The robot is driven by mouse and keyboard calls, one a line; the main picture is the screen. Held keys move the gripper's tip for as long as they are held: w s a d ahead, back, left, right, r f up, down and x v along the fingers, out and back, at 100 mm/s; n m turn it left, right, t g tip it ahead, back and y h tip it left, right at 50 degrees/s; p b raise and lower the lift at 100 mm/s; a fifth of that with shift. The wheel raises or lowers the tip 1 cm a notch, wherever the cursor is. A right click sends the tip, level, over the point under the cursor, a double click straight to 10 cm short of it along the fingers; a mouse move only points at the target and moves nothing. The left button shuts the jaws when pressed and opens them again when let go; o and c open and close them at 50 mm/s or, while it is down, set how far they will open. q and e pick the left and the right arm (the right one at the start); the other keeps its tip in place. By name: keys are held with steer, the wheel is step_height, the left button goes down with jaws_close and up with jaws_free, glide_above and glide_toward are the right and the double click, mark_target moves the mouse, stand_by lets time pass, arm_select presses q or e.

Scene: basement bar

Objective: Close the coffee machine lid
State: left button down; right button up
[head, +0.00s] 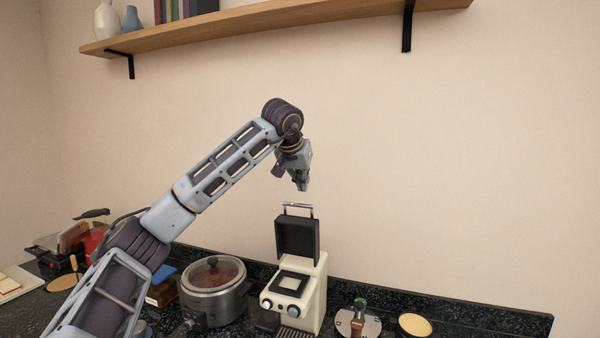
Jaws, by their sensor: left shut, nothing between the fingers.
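A cream coffee machine (312,290) stands on the dark counter, right of the picture's middle. Its black lid (298,238) stands open, about upright at the back of the machine, with a metal handle (298,207) at its top edge. My left gripper (301,187) is shut and empty, pointing down just above the lid's handle, with a small gap showing between them in the picture. My left arm reaches in from the lower left. My right gripper is not in view.
A pot with a glass lid (213,290) stands left of the machine. A round plate (358,323) with a dark-handled item and a small yellow dish (415,325) lie to its right. A wooden shelf (280,20) hangs above. The wall between shelf and counter is clear.

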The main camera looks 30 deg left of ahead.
arm_select(q)
steer(key=shift+s+d+f, duration=0.15)
steer(key=shift+s+f, duration=0.5)
steer(key=shift+f, duration=0.05)
steer(key=shift+s+d+f, duration=0.15)
steer(key=shift+s+f, duration=0.5)
steer(key=shift+f, duration=0.1)
